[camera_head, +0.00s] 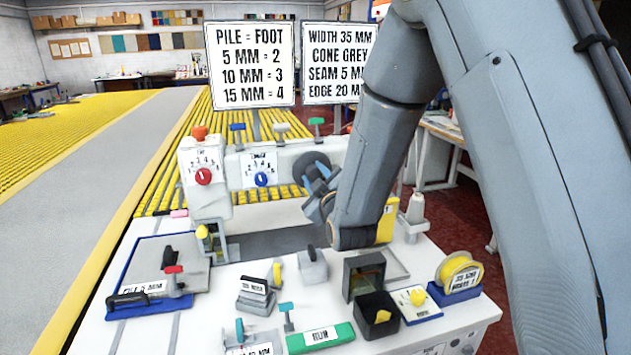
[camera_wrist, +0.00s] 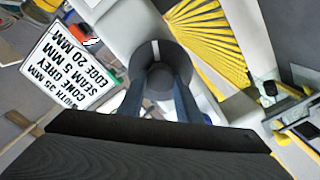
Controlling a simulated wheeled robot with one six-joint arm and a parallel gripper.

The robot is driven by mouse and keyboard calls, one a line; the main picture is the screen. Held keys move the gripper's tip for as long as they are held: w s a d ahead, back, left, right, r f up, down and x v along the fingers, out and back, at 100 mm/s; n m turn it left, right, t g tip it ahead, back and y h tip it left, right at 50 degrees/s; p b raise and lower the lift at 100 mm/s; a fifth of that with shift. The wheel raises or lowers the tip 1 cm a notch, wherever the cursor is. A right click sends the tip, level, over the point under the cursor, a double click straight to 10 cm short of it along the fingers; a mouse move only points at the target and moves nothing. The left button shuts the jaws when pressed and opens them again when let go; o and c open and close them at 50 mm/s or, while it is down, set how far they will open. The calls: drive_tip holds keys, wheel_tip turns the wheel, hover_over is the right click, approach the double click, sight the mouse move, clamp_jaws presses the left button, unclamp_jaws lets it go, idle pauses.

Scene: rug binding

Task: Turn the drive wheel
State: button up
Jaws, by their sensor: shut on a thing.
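The drive wheel (camera_head: 306,163) is a dark round wheel on the right end of the white sewing machine (camera_head: 225,172). My gripper (camera_head: 320,178) is at the wheel, with its blue-grey fingers against it. In the wrist view the wheel (camera_wrist: 160,50) lies straight ahead as a dark disc with a round hub. The two fingers of my gripper (camera_wrist: 160,88) reach to the hub from both sides and are shut on it. My arm hides part of the wheel and the machine's right end in the head view.
Two signs (camera_head: 250,64) stand behind the machine. A cone (camera_head: 414,210), a yellow tape roll (camera_head: 460,272) and a dark open box (camera_head: 376,314) are on the white table at the right. Blocks and a clamped blue board (camera_head: 118,302) lie in front. Yellow rug (camera_head: 45,130) spreads left.

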drive_tip(key=n+b, duration=0.2)
drive_tip(key=n, duration=0.3)
drive_tip(key=shift+f+n+b, duration=0.15)
drive_tip(key=shift+n+b, duration=0.15)
drive_tip(key=n+b, duration=0.2)
drive_tip(key=n, duration=0.3)
drive_tip(key=shift+f, duration=0.1)
drive_tip(key=shift+n, duration=0.4)
drive_tip(key=o, duration=1)
drive_tip(key=shift+o, duration=0.2)
drive_tip(key=shift+s, duration=0.1)
drive_tip(key=b+v, duration=0.1)
drive_tip(key=v, duration=0.6)
drive_tip(key=shift+s+b, duration=0.35)
drive_tip(key=shift+d, duration=0.1)
